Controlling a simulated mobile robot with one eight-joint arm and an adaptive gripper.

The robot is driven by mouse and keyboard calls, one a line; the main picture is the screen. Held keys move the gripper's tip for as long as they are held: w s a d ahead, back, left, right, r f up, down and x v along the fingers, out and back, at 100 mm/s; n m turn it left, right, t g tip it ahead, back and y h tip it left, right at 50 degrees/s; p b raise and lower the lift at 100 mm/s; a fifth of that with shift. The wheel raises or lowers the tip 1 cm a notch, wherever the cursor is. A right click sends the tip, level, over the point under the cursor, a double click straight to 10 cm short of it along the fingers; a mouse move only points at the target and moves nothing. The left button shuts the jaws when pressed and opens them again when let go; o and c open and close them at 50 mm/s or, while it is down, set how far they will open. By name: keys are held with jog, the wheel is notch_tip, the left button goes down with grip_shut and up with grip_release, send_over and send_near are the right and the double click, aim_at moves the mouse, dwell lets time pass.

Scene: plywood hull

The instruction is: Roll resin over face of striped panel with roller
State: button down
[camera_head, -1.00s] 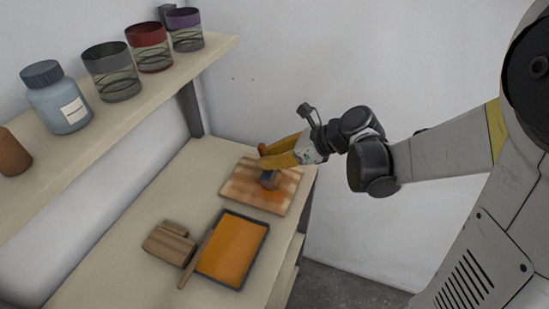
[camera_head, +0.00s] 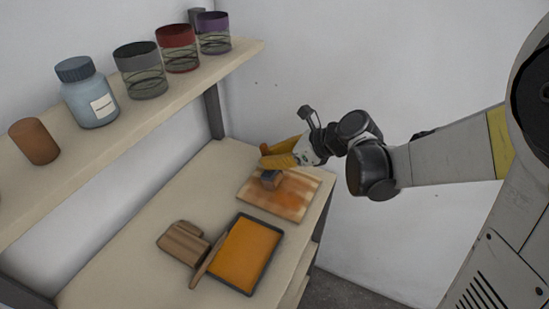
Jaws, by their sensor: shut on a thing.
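The striped panel (camera_head: 290,199) lies flat at the far end of the bench, with light wood and darker orange-brown patches on its face. My gripper (camera_head: 268,157), yellow, is over the panel's far left part and shut on the roller. The roller (camera_head: 270,180) has a grey-blue head that appears to rest on the panel near its left edge; an orange-brown handle end shows beside my gripper. A dark-rimmed tray (camera_head: 247,254) of orange resin lies in front of the panel. Most of the roller's handle is hidden by my gripper.
A wooden stick (camera_head: 207,262) leans on the tray's left edge, beside a brown wooden block (camera_head: 183,242). A shelf (camera_head: 160,110) at left holds a blue bottle (camera_head: 90,93), a brown cylinder (camera_head: 34,141) and several jars. The bench (camera_head: 130,262) is clear at front left.

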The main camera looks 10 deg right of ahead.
jog(key=shift+w+a, duration=1.45)
jog(key=shift+a, duration=0.8)
jog(key=s+d, duration=0.8)
jog(key=d, duration=0.4)
jog(key=shift+d, duration=0.2)
jog(key=shift+s, duration=0.1)
notch_tip(320, 180, up, 6)
jog(key=p, duration=0.5)
jog(key=c, duration=2)
grip_release()
jog(key=shift+f, duration=0.1)
grip_shut()
